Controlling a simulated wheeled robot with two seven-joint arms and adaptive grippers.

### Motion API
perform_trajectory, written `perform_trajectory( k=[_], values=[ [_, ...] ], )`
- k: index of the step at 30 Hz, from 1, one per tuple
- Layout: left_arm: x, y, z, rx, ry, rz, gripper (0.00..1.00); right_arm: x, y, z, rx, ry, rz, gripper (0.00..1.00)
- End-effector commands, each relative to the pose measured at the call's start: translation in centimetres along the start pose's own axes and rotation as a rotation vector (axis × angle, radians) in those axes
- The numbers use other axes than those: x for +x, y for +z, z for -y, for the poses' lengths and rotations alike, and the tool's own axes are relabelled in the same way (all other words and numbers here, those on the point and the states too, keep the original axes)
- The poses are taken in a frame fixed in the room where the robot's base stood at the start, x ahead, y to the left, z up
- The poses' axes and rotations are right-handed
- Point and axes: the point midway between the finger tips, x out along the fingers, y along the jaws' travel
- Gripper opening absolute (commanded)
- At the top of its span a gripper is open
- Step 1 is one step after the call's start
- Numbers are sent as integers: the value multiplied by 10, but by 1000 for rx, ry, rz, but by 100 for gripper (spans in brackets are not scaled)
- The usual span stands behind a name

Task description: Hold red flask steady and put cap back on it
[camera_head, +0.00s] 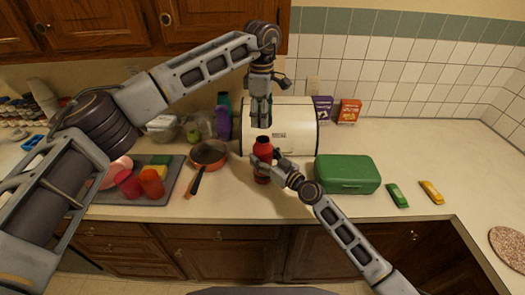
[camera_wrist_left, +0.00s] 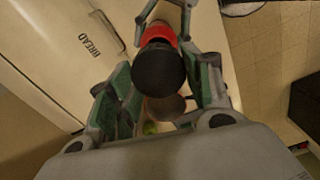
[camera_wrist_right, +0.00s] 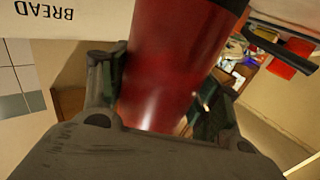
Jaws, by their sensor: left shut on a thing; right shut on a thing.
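The red flask (camera_head: 263,150) stands upright on the counter in front of the bread box, with a dark upper end. My right gripper (camera_head: 264,166) is shut on its body from the right; the red body (camera_wrist_right: 170,70) fills the middle of the right wrist view between the fingers. My left gripper (camera_head: 261,112) is above the flask, pointing down, shut on the black cap (camera_wrist_left: 158,68). The cap covers part of the red flask (camera_wrist_left: 158,34) in the left wrist view. In the head view a gap shows between the left fingertips and the flask top. Cap-to-neck contact is hidden.
The white bread box (camera_head: 300,128) stands close behind the flask. An orange pan (camera_head: 208,152) is to the left, beside a grey tray (camera_head: 110,197) with red cups. A green box (camera_head: 347,173) is to the right. Counter between the pan and flask is clear.

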Motion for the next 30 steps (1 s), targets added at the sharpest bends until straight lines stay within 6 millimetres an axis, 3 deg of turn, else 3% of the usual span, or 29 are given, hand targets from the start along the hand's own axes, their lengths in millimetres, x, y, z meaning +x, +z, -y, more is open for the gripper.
perform_trajectory(
  k=[15,30],
  values=[
    [44,0,0,0,-25,-1,38,0,0,0,0,0,0,19],
    [46,0,0,0,-25,-1,38,0,0,0,0,0,0,19]
  ],
)
